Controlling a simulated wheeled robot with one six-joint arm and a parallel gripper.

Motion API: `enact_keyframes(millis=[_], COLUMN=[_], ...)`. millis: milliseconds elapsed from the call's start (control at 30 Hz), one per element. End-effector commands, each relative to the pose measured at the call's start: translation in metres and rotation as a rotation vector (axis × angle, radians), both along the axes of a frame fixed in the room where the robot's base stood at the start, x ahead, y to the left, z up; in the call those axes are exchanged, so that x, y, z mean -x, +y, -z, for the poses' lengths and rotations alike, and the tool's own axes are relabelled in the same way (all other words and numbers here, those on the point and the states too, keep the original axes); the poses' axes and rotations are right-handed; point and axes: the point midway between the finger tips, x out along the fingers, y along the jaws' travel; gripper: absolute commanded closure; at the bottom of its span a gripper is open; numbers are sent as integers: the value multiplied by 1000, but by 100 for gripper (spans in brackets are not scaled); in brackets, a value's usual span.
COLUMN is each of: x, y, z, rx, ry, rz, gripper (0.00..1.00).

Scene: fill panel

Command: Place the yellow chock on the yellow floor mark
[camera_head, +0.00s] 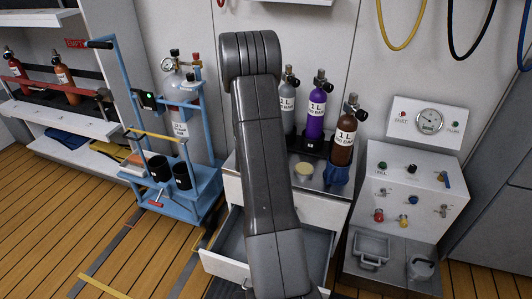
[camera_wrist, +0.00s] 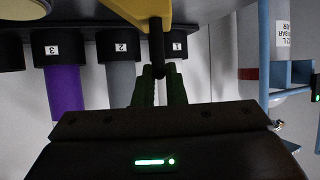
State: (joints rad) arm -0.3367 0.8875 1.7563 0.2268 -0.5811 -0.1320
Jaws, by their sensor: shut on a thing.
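My gripper (camera_wrist: 158,92) shows in the wrist view, its green-tinted fingers closed on a dark loop or handle. The loop joins a yellow body at the top edge, the yellow chock (camera_wrist: 140,10), which is only partly in view. In the head view my arm hides the gripper and the chock. A yellow strip on the floor, the yellow floor mark (camera_head: 103,287), lies at the lower left, cut off by the bottom edge. Nothing is seen lying on its visible part.
A blue cart (camera_head: 180,190) with a grey cylinder stands left of my arm. A white cabinet has an open drawer (camera_head: 222,266); a purple bottle (camera_head: 316,115) and others stand on top. A white control panel (camera_head: 400,195) is at right. Wooden floor (camera_head: 60,215) is clear at left.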

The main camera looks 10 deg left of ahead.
Motion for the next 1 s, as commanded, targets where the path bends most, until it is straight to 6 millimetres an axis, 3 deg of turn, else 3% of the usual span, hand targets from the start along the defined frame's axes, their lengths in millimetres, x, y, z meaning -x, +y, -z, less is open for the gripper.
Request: enact_keyframes(millis=[233,267,367,767,1000], x=[0,0,0,0,41], y=[0,0,0,0,-8], z=[2,3,1,-4,-27], rx=[0,0,0,0,-1], ry=[-2,0,0,0,0], rz=[0,0,0,0,0], gripper=[100,87,68,68,68])
